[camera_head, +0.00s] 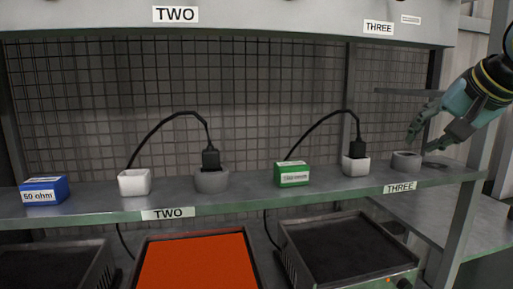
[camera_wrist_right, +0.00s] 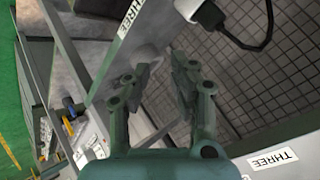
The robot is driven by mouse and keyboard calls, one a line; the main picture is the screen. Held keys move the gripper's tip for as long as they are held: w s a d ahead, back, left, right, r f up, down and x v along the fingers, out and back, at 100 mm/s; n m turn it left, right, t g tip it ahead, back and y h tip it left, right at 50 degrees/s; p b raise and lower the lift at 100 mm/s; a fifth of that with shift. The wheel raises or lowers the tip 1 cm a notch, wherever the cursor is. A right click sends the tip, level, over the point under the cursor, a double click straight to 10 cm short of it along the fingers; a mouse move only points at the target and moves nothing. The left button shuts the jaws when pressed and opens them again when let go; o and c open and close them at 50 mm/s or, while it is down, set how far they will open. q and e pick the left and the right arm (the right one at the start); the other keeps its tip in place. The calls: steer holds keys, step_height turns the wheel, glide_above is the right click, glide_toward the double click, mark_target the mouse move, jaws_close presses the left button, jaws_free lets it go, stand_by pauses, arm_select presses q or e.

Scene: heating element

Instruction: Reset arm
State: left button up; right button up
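My right gripper (camera_head: 418,142) reaches in from the right in the head view, at the right end of the shelf, next to a grey round socket (camera_head: 405,160). Its two fingers are spread with nothing seen between them. I cannot tell whether a fingertip touches the socket. My left gripper is not in view.
The shelf (camera_head: 110,210) holds a blue box (camera_head: 44,190), a green box (camera_head: 292,174), a white socket (camera_head: 134,183), and black plugs in a grey socket (camera_head: 212,182) and a white socket (camera_head: 356,166). Below are an orange-glowing plate (camera_head: 196,262) and a dark plate (camera_head: 348,246).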

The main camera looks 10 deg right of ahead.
steer(key=s+a+f+n+g, duration=0.1)
steer(key=s+a+f+n, duration=0.15)
steer(key=f, duration=0.45)
steer(key=s+a+f+n+g, duration=0.1)
steer(key=s+a+f+n, duration=0.1)
steer(key=s+a+f, duration=0.3)
steer(key=s+a+f+n+g, duration=0.1)
steer(key=s+f+n+g, duration=0.15)
steer(key=s+f, duration=0.7)
steer(key=s+a+f+n+g, duration=0.1)
steer(key=s+f+n, duration=0.4)
steer(key=s, duration=0.7)
step_height(320, 180, down, 37)
steer(key=s+d+m+g+b, duration=0.1)
steer(key=s+d+g+b, duration=0.1)
steer(key=b, duration=0.8)
steer(key=s+f+b, duration=0.4)
steer(key=s+f, duration=0.5)
steer(key=f, duration=0.3)
steer(key=s+d+f+g+b, duration=0.1)
steer(key=s+f+b, duration=0.3)
steer(key=s+f, duration=0.5)
step_height(320, 180, down, 4)
steer(key=shift+d+r+m, duration=0.15)
steer(key=shift+r+m, duration=0.05)
steer(key=shift+m, duration=0.1)
